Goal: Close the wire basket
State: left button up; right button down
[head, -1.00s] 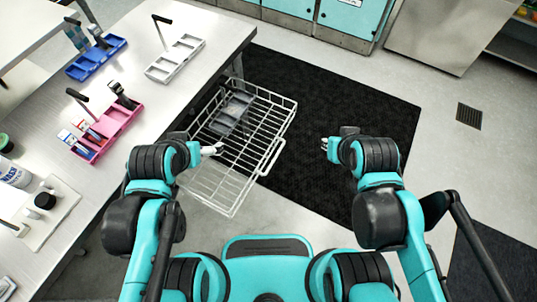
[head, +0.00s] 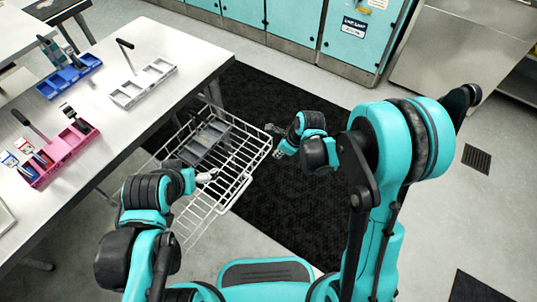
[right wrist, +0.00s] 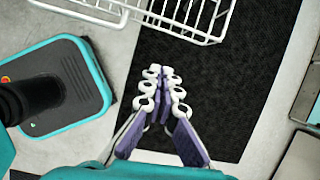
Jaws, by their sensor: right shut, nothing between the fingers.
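The white wire basket (head: 243,180) is pulled out from under the table, with a grey divided tray (head: 207,143) in its back part. Its rim also shows at the top of the right wrist view (right wrist: 206,40).
The white table (head: 105,125) on the left holds a pink tray (head: 65,147), a blue tray (head: 70,77) and a white tray (head: 143,83). A black mat (head: 275,100) covers the floor beside the basket. Teal cabinets (head: 290,22) stand behind.

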notch_tip(320, 180, down, 2)
jog(key=m, duration=0.1)
jog(key=b, duration=0.6)
send_over(256, 162)
jog(key=s+d, duration=0.1)
jog(key=d, duration=0.1)
jog(key=shift+s+f, duration=0.1)
jog(key=shift+f, duration=4.45)
